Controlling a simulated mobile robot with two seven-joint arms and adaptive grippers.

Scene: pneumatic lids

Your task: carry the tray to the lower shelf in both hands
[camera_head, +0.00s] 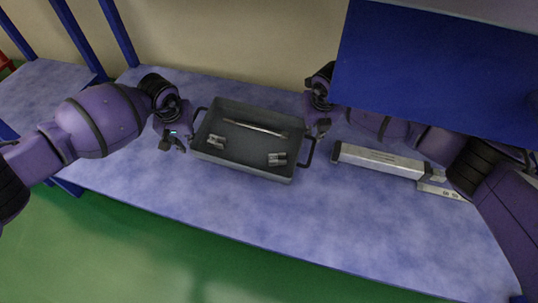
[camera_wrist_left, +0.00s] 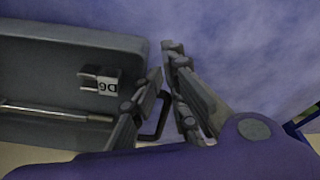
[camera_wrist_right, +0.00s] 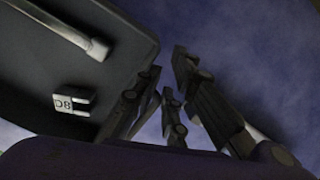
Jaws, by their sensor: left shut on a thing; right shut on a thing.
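The grey tray (camera_head: 240,169) is on or just above the blue mottled surface; I cannot tell which. It holds a long metal rod (camera_head: 255,128) and two small metal parts, left (camera_head: 216,142) and right (camera_head: 277,158). In the left wrist view one part is marked D6 (camera_wrist_left: 99,82); in the right wrist view one is marked D8 (camera_wrist_right: 72,102). My left gripper (camera_head: 176,143) is shut on the tray's left handle (camera_head: 197,115). My right gripper (camera_head: 319,129) is shut on the right handle (camera_head: 309,153), partly hidden by its fingers.
A flat blue panel (camera_head: 440,70) overhangs the upper right and hides part of my right arm. A long pale metal device (camera_head: 380,160) lies right of the tray. The mottled surface (camera_head: 270,215) is clear in front of the tray, with green floor (camera_head: 150,250) beyond its front edge.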

